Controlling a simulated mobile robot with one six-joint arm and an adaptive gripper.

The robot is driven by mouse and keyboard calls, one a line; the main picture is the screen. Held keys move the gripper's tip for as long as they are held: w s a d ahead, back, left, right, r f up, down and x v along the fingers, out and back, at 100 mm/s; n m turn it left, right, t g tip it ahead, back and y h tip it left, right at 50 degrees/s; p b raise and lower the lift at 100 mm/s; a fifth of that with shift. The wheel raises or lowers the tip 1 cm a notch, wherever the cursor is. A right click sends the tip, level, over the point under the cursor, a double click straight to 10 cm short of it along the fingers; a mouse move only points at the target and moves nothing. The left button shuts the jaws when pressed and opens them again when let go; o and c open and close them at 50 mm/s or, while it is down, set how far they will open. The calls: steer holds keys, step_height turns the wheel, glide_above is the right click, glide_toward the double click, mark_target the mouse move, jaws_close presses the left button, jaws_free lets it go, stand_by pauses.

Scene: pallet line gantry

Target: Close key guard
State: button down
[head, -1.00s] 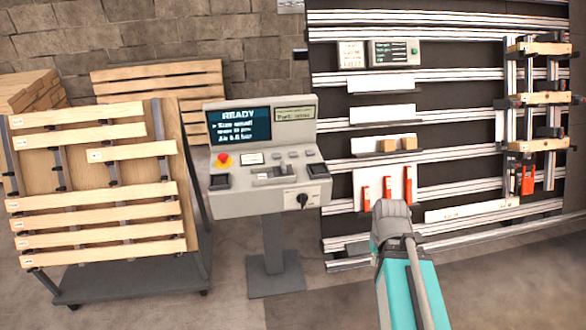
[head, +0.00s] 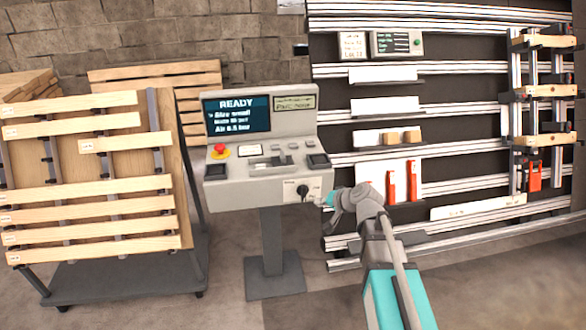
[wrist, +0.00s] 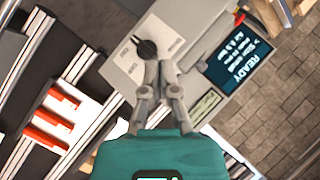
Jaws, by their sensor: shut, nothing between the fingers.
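The control console (head: 235,195) stands in the middle of the head view, its screen reading READY. On its front is a pale plate with a black key switch (head: 303,191). The same black knob shows on the pale plate in the wrist view (wrist: 147,48). I cannot make out a separate guard or tell its position. My gripper (head: 324,201) is just right of the switch, near the console's lower right corner. In the wrist view my gripper (wrist: 160,68) is shut and empty, its fingertips close to the knob. I cannot tell whether they touch anything.
A red emergency button (head: 219,152) sits at the console's upper left. A rack with wooden slats (head: 90,195) stands left. A rail wall with red-orange parts (head: 412,182) and a clamped wooden frame (head: 545,91) is right. The floor before the console is clear.

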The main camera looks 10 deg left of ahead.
steer(key=w+a+m+t+y+b, duration=0.2)
steer(key=w+a+m+t+b, duration=0.15)
steer(key=w, duration=0.45)
steer(key=m+t+b, duration=0.4)
steer(key=m+t, duration=0.1)
glide_toward(291, 162)
step_height(291, 162, up, 2)
steer(key=d, duration=0.3)
steer(key=shift+w+d+r+m+h+b, duration=0.1)
steer(key=shift+w+r+m+h+b, duration=0.25)
steer(key=shift+m+h, duration=0.4)
steer(key=shift+w+f, duration=0.1)
steer(key=shift+w, duration=0.1)
steer(key=x, duration=1)
steer(key=shift+w, duration=0.1)
steer(key=shift+s+a, duration=0.3)
steer(key=shift+a, duration=0.25)
steer(key=shift+s+a, duration=0.3)
steer(key=shift+a, duration=0.3)
steer(key=shift+s+a, duration=0.2)
steer(key=shift+a, duration=0.6)
